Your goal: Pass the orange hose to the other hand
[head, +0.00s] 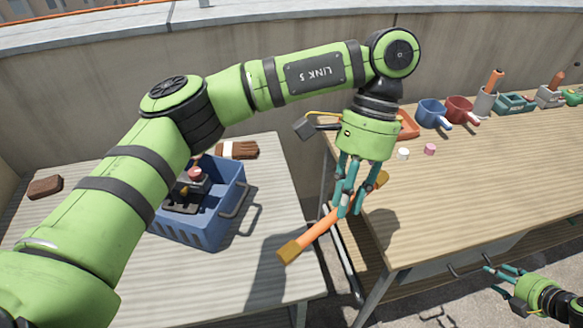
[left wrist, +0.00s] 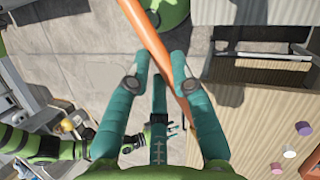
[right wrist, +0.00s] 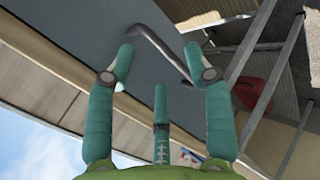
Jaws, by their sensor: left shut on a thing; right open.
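The orange hose (head: 318,233) is a short straight piece with yellow-brown ends. My left gripper (head: 350,203) is shut on it near its upper right part and holds it in the air, tilted, over the gap between the two tables. In the left wrist view the hose (left wrist: 153,40) runs between the teal fingers (left wrist: 160,85). My right gripper (head: 492,275) is open and empty at the lower right, below the front edge of the right table and apart from the hose. In the right wrist view its fingers (right wrist: 158,75) are spread with nothing between them.
A blue basket (head: 205,232) holding a device with a red knob stands on the left table (head: 262,290), with a brush (head: 238,150) behind it. The right table (head: 470,185) carries a blue pot (head: 432,113), a red pot (head: 459,109) and small caps. Its front part is clear.

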